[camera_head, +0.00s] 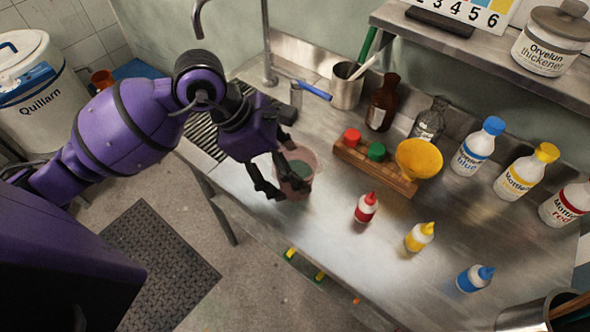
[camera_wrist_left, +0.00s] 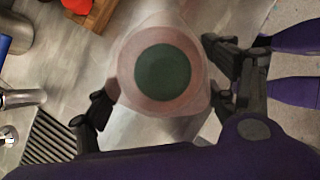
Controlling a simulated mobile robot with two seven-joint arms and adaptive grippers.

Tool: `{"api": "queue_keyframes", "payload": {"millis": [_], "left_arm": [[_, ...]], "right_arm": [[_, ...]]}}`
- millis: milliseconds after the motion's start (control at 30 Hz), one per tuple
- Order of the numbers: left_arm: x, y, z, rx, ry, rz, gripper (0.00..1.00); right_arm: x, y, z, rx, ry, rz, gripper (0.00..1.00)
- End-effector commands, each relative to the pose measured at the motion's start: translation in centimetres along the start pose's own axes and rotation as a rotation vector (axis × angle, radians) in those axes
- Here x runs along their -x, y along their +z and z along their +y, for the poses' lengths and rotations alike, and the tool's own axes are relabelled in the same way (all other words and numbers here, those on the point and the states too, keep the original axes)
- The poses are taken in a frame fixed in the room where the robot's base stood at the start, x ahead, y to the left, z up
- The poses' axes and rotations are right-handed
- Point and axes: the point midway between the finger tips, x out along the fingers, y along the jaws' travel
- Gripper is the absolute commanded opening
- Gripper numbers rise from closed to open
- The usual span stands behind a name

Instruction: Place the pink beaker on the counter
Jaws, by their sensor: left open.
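The pink beaker (camera_head: 297,178) stands upright on the steel counter (camera_head: 322,243), near its front edge and to the right of the drain grooves. It is translucent pink, with a dark green round area inside. In the left wrist view the beaker (camera_wrist_left: 126,88) is seen from above. My left gripper (camera_head: 279,178) is open at the beaker, with its fingers on either side of it. I cannot tell whether the other finger touches. My right gripper is not in view.
Small red (camera_head: 366,207), yellow (camera_head: 419,237) and blue (camera_head: 475,278) squeeze bottles stand to the right. A metal cup (camera_head: 346,90) and a brown bottle (camera_head: 382,104) stand near the wall.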

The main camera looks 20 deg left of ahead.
Motion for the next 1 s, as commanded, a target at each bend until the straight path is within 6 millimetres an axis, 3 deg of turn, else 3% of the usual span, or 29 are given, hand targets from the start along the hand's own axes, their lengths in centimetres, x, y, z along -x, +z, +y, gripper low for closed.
{"api": "queue_keyframes", "payload": {"millis": [200,400,600,1000], "left_arm": [[5.0,-0.1,0.1,-0.001,0.003,0.004,0.78],[8.1,-0.1,0.1,0.001,0.002,0.002,0.78],[9.1,0.0,0.0,0.000,0.000,0.001,0.78],[9.2,0.0,0.0,0.000,-0.001,0.000,0.78]], "right_arm": [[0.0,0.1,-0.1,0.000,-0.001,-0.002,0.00],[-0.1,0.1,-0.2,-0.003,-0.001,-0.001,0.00],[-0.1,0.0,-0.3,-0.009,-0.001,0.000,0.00],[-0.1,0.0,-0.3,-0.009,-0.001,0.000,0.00]]}}
